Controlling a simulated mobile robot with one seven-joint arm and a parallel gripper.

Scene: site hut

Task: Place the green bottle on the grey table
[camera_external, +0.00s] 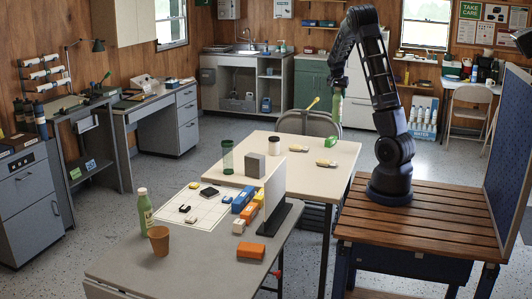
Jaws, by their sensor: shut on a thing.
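My gripper (339,84) is high above the far right part of the cream table, pointing down. It is shut on a slim green bottle (337,106), which hangs upright below it, clear of the table; the fingers hide its top. The grey table (125,268) is in the front left, away from my gripper. Another green bottle (145,214), with a pale label, stands on its left part.
By that bottle stands an orange-brown cup (158,240). A white sheet (190,210) with small items, a row of blocks, an upright white panel (275,187) and an orange block (251,251) take up more space. The grey table's front left is bare. The cream table (310,181) holds a dark green tumbler (227,157) and grey box (255,164).

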